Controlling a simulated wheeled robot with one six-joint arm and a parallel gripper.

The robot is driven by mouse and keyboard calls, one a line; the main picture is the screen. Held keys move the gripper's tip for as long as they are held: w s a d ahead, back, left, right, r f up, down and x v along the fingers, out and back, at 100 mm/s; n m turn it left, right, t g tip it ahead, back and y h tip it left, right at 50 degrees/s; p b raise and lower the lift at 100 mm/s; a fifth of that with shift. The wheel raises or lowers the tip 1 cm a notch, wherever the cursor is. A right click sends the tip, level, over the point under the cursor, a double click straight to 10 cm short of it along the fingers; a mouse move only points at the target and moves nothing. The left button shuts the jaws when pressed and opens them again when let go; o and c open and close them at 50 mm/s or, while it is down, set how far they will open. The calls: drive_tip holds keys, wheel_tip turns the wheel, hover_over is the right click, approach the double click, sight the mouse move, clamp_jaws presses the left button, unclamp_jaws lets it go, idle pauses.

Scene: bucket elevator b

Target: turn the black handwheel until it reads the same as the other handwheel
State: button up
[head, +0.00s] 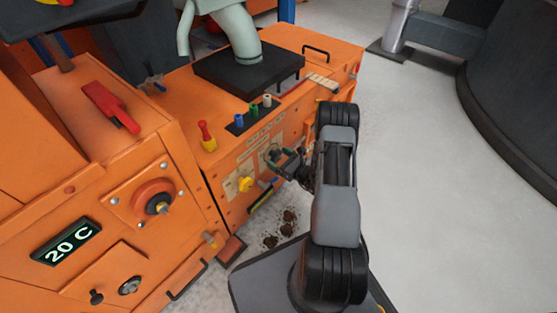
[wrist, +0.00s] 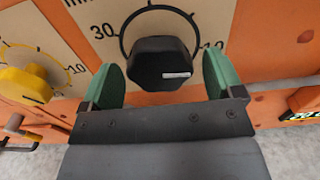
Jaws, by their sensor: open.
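The black handwheel (wrist: 160,62) is a faceted knob on a pale dial plate in the wrist view, with a small white mark low on the right of its face. Its ring scale shows 30 at left and a partly hidden 10 at right. My gripper (wrist: 163,80) is open, one green finger on each side of the handwheel; contact cannot be told. The other handwheel, yellow (wrist: 28,80), is left of it on its own dial, partly cut off; it also shows in the head view (head: 245,184). I cannot read either setting exactly.
The orange machine (head: 285,65) carries both dials. A red-handled lever (head: 207,137) and small coloured knobs stand on its top. Dark clumps (head: 289,216) lie on the floor; floor at right is clear.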

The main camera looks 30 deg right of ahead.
drive_tip(key=shift+c, duration=0.2)
drive_tip(key=c, duration=0.8)
drive_tip(key=shift+a, duration=0.3)
drive_tip(key=shift+c, duration=0.2)
drive_tip(key=shift+d, duration=0.2)
drive_tip(key=m+p, duration=0.1)
drive_tip(key=m, duration=0.3)
drive_tip(key=shift+a+r+p, duration=0.1)
drive_tip(key=shift+p, duration=0.3)
drive_tip(key=m+p, duration=0.1)
drive_tip(key=m, duration=0.5)
drive_tip(key=shift+p, duration=0.35)
drive_tip(key=o, duration=0.9)
